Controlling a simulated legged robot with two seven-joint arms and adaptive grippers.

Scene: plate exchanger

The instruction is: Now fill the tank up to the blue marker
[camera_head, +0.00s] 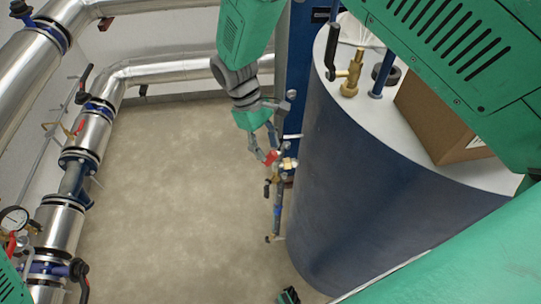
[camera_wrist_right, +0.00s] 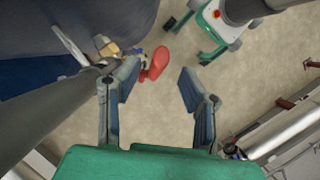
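A large dark blue cylindrical tank (camera_head: 385,200) with a pale top stands at the right. No blue marker or fill level can be made out. A brass valve (camera_head: 288,164) with a red handle (camera_head: 271,157) sits on thin piping at the tank's left side. My right gripper (camera_head: 267,148) points down at the red handle. In the right wrist view the gripper (camera_wrist_right: 158,90) is open and empty. The red handle (camera_wrist_right: 155,64) shows beyond its fingers, nearer the left one; contact cannot be judged. My left gripper is not in view.
Silver pipes with blue flanges and valves (camera_head: 99,108) run along the left wall, with a pressure gauge (camera_head: 14,219). A cardboard box (camera_head: 430,115) and a brass fitting (camera_head: 350,80) stand on the tank top. The floor (camera_head: 170,190) between is clear.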

